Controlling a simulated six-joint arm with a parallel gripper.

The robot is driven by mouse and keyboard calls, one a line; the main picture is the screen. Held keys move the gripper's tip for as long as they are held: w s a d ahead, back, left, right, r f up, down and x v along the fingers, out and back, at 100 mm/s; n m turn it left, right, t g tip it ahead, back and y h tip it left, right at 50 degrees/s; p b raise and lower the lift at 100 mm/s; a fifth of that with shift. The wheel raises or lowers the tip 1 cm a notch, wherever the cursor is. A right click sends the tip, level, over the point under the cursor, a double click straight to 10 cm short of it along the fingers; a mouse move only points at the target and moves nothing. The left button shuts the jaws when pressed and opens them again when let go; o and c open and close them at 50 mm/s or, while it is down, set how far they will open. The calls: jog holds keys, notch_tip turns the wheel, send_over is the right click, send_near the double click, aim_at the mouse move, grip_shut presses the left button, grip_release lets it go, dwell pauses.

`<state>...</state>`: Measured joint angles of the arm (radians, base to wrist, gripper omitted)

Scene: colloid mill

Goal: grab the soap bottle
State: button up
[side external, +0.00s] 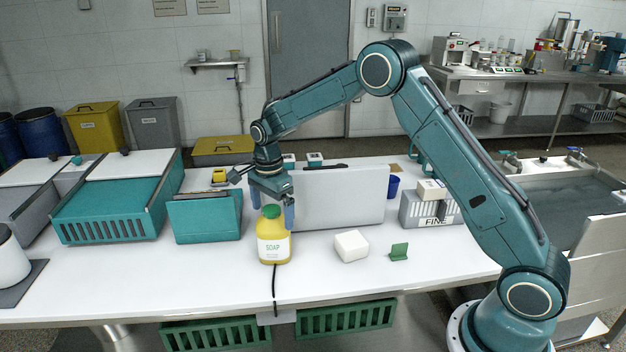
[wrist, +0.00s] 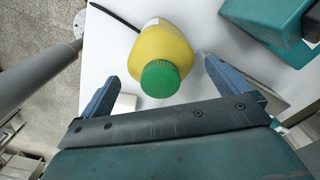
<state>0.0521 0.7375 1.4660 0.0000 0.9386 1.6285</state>
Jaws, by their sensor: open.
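The soap bottle (side external: 273,245) is yellow with a green cap and a white label reading SOAP. It stands upright on the white table near its front edge. In the wrist view the bottle (wrist: 160,52) lies ahead of the fingers, with its green cap toward me and between the two finger lines. My gripper (side external: 272,212) points down just above and around the level of the cap. In the wrist view my gripper (wrist: 160,90) is open, with blue fingers spread wider than the bottle. I cannot tell whether a finger touches it.
A white block (side external: 351,246) and a small green piece (side external: 399,252) lie right of the bottle. A grey panel (side external: 338,200) stands behind it, a teal bin (side external: 205,217) to its left. A black cable (side external: 274,285) runs from the bottle's foot over the front edge.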

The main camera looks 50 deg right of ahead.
jog(key=shift+f, duration=1.4)
jog(key=shift+r, duration=0.1)
jog(key=c, duration=1.8)
jog(key=shift+r, duration=0.2)
notch_tip(320, 180, up, 20)
jog(key=shift+f, duration=0.15)
